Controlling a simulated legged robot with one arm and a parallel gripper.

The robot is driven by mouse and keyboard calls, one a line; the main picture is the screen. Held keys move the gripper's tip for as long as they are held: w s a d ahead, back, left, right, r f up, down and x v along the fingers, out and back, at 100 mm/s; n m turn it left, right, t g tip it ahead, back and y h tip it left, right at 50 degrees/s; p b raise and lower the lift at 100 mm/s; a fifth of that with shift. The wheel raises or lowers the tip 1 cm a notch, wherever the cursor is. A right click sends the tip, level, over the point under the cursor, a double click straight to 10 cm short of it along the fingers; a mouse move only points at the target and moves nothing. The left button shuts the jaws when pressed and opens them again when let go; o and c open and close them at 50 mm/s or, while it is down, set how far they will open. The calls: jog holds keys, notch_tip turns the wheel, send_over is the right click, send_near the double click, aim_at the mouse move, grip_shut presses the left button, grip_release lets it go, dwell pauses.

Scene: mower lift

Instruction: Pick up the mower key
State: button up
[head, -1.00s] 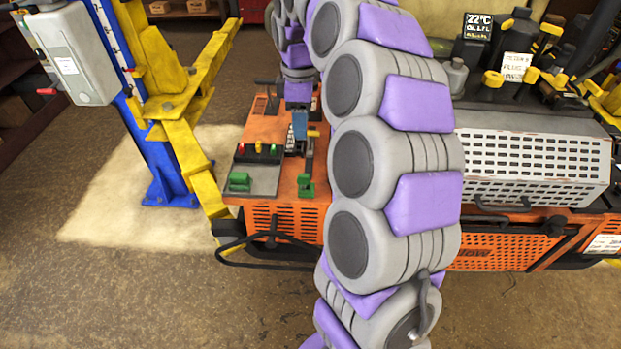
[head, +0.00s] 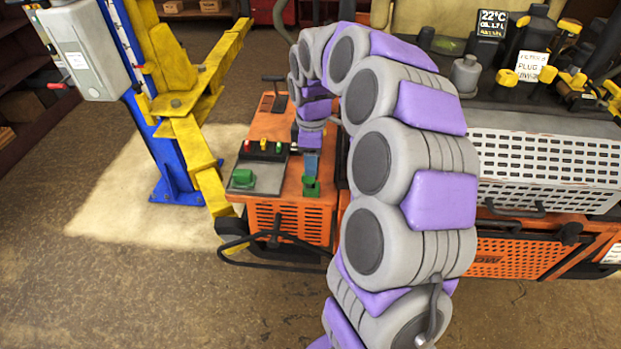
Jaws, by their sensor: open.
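The orange mower (head: 290,222) has a control deck with a grey panel of small red, yellow and green levers. One green piece (head: 242,178) stands at the panel's left front. Another green piece (head: 311,187) stands at the deck's front right edge. I cannot tell for sure which small part is the mower key. My gripper (head: 311,168), with blue fingers, points down from the purple and grey arm, open, just above and behind the right green piece. It partly hides that piece. I cannot tell whether they touch.
A yellow and blue lift post (head: 172,125) with a grey box (head: 80,50) stands left of the mower. A white perforated cover (head: 545,165) and bottles with yellow caps are on the right. My arm hides the middle of the mower. Floor in front is clear.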

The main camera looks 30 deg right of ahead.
aim_at(308, 181)
jog(key=f, duration=0.1)
jog(key=a+f, duration=0.1)
jog(key=f+b, duration=0.1)
jog(key=shift+s+a+f, duration=0.2)
jog(key=shift+s+f, duration=0.05)
jog(key=shift+f, duration=0.15)
jog(key=shift+w+a+f, duration=0.1)
jog(key=shift+a+f, duration=0.1)
jog(key=shift+f, duration=0.2)
jog(key=shift+d, duration=0.35)
jog(key=shift+c, duration=0.9)
jog(key=shift+d, duration=0.15)
jog(key=c, duration=0.6)
jog(key=shift+a, duration=0.35)
grip_shut()
